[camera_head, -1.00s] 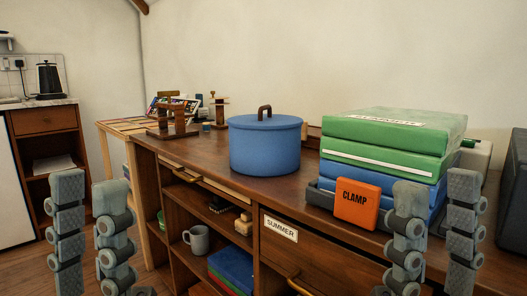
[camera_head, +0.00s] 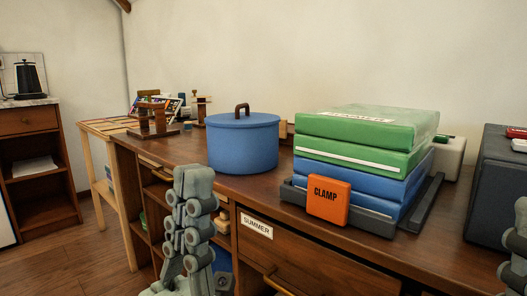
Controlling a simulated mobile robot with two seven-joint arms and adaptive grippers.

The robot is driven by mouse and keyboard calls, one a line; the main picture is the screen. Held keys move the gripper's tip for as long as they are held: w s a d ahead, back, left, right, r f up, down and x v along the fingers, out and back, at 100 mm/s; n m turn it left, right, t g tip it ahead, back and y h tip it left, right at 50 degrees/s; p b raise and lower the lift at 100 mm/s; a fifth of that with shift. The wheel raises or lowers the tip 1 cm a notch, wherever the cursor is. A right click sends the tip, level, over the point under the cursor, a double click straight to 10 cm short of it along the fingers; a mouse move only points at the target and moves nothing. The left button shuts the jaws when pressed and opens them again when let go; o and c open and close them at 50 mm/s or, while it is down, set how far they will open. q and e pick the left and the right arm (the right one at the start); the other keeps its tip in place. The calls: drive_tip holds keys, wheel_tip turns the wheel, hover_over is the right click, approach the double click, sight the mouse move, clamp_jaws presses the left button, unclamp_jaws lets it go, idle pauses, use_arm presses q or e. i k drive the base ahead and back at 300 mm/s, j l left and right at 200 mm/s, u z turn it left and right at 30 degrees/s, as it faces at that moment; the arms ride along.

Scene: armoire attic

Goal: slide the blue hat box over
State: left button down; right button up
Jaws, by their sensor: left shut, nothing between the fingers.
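The blue hat box (camera_head: 243,147), a round lidded box with a brown handle on top, stands upright on the wooden dresser top (camera_head: 190,155). My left gripper (camera_head: 193,182) is shut and empty, with its fingers pointing up. In the picture it stands in front of the dresser, lower left of the box. The fingertips appear apart from the box. My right gripper (camera_head: 516,245) is cut off by the right edge, so its opening cannot be judged.
Green and blue boxes (camera_head: 360,155) are stacked in a grey clamp frame (camera_head: 345,215) with an orange "CLAMP" block (camera_head: 328,201) right of the hat box. A wooden stand (camera_head: 152,117) is at the left. Bare top lies between the stand and hat box.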

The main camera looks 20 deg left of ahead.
sight(247, 150)
drive_tip(key=j+z, duration=0.1)
drive_tip(key=z, duration=0.35)
drive_tip(key=j+z, duration=0.1)
drive_tip(key=z, duration=0.35)
drive_tip(key=k+j+z, duration=0.1)
drive_tip(key=z, duration=0.35)
drive_tip(key=k+j, duration=0.4)
drive_tip(key=j, duration=0.2)
drive_tip(key=k+j, duration=0.45)
drive_tip(key=j, duration=0.1)
